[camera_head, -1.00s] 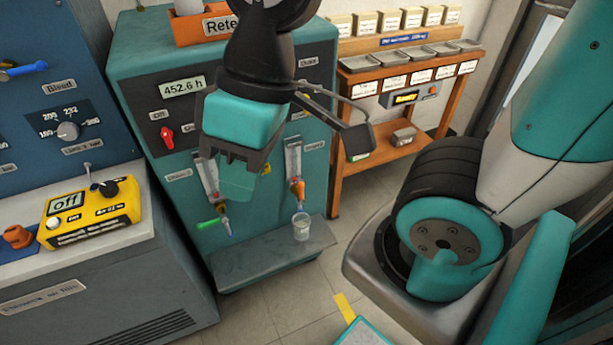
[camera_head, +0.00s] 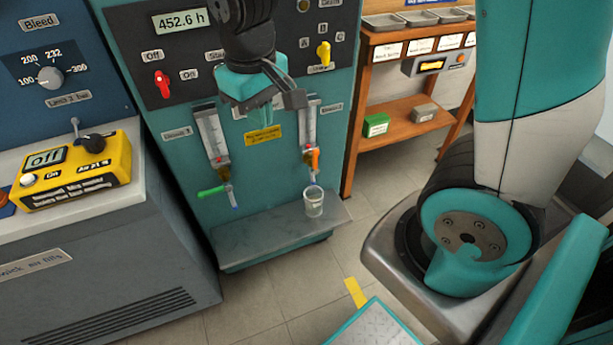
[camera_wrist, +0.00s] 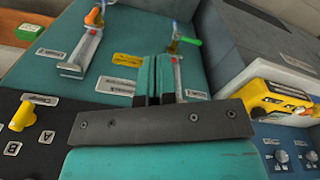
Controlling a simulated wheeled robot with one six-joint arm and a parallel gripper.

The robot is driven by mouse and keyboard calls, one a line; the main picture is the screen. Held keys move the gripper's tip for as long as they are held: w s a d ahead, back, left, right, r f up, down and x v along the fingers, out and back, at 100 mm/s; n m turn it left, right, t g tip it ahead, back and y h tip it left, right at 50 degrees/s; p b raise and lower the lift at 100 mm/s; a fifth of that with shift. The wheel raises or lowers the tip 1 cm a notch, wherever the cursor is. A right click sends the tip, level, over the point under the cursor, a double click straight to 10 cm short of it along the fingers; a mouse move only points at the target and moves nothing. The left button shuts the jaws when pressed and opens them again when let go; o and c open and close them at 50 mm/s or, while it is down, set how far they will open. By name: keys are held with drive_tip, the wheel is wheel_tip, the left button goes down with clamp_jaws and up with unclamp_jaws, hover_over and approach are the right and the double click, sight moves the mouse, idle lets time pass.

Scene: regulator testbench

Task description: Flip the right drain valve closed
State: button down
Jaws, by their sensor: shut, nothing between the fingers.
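The right drain valve has an orange handle (camera_head: 315,158) standing roughly upright below the right sight tube (camera_head: 309,126) on the teal cabinet. The handle also shows at the top left of the wrist view (camera_wrist: 92,17). The left valve's green handle (camera_head: 211,192) lies roughly level; the wrist view shows it too (camera_wrist: 190,41). My gripper (camera_head: 262,113) is in front of the cabinet, above and left of the orange handle and apart from it. In the wrist view its teal fingers (camera_wrist: 158,78) are together, with nothing between them.
A clear cup (camera_head: 314,201) stands on the cabinet's metal shelf (camera_head: 265,237) below the right valve. A yellow box (camera_head: 75,172) sits on the grey unit at left. A wooden rack (camera_head: 400,120) stands at right. Open floor lies in front.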

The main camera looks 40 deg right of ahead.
drive_tip(key=w+d+f+m+h+b, duration=0.1)
drive_tip(key=w+d+f+h+b, duration=0.1)
drive_tip(key=f, duration=0.5)
drive_tip(key=w+d+f+m+h+b, duration=0.2)
drive_tip(key=w+d+f, duration=0.3)
drive_tip(key=f, duration=0.3)
drive_tip(key=shift+w+d+g+b, duration=0.2)
drive_tip(key=shift+d+g+b, duration=0.2)
drive_tip(key=shift+b, duration=0.25)
drive_tip(key=b, duration=0.3)
approach(313, 167)
drive_tip(key=shift+x, duration=2.35)
drive_tip(key=shift+r+p, duration=0.1)
drive_tip(key=shift+p, duration=0.25)
